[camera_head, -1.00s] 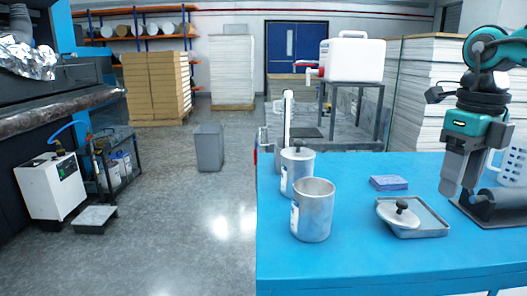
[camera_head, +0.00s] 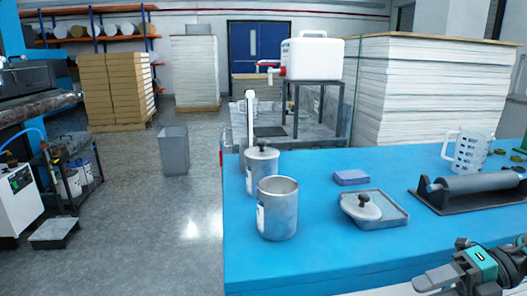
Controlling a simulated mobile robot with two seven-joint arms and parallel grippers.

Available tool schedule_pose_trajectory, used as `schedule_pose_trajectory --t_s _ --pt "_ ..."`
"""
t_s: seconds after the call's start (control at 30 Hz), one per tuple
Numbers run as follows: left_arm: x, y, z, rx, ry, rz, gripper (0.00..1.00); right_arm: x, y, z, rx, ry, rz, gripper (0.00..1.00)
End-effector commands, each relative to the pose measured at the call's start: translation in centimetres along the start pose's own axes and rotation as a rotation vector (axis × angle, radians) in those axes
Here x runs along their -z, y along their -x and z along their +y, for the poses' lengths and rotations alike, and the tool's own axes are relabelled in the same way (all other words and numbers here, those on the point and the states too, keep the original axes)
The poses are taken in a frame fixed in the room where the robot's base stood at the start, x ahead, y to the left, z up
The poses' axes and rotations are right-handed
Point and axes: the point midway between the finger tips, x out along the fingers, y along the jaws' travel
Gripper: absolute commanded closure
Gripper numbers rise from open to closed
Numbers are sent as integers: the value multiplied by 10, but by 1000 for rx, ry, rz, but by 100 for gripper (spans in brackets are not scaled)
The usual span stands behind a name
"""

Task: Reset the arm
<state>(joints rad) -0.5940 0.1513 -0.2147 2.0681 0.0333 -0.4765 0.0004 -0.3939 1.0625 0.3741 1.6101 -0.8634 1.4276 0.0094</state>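My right gripper (camera_head: 428,284) is low at the bottom right of the head view, by the front edge of the blue table (camera_head: 320,263). Its fingers point left, and part of it is cut off by the frame edge. I see nothing held in it, but I cannot tell whether its fingers are apart. My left gripper is not in view.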

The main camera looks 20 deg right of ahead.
Motion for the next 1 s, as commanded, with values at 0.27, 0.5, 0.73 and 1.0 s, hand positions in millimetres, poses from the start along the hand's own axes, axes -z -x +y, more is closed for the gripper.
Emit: schedule_pose_trajectory --t_s 0.27,0.5,0.73,1.0 --pt "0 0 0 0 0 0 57 28 -48 -26 -290 -125 -84 47" --pt "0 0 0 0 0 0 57 32 -78 -25 -448 -203 -168 47" --pt "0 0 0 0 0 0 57 4 -96 -11 -561 -349 -359 47" --pt "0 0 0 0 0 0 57 -21 -120 -23 -655 -699 -629 47"
